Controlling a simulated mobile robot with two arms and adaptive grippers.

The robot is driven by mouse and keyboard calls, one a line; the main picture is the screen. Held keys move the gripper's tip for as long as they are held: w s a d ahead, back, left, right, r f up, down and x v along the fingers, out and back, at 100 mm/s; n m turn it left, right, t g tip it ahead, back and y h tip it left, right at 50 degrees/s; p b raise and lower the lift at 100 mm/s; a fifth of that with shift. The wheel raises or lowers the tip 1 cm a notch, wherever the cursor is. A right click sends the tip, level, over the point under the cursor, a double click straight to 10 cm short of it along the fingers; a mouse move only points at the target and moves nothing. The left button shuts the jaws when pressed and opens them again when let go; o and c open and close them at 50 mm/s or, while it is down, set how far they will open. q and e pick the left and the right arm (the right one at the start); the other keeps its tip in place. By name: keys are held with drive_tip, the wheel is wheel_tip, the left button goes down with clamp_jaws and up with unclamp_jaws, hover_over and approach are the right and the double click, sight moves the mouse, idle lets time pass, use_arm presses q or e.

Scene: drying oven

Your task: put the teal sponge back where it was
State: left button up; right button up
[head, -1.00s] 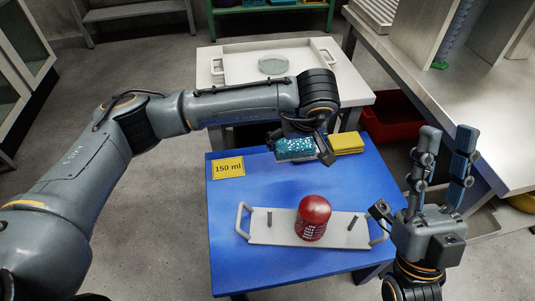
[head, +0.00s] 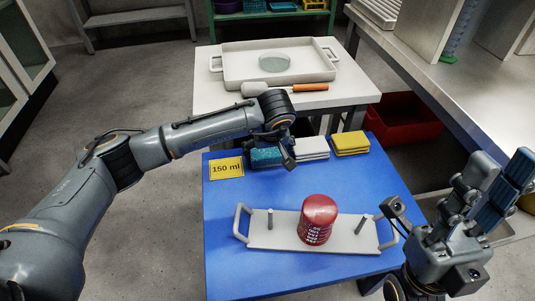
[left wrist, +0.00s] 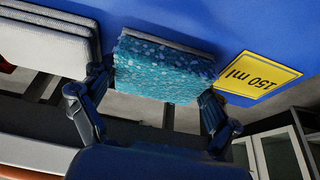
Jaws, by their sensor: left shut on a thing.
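In the left wrist view the sponge (left wrist: 165,68) sits between the two fingers of my left gripper (left wrist: 152,108). The sponge is at or just above the table; I cannot tell whether it touches. My right gripper (head: 495,180) is open and empty at the right, beyond the table's edge.
A red jar (head: 317,220) stands on a handled tray (head: 272,236) in front. A white table (head: 213,104) behind holds another tray (head: 232,74) and an orange-handled tool (head: 285,87).

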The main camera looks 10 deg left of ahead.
use_arm(q)
drive_tip(key=shift+r, duration=0.1)
drive_tip(key=o, duration=0.8)
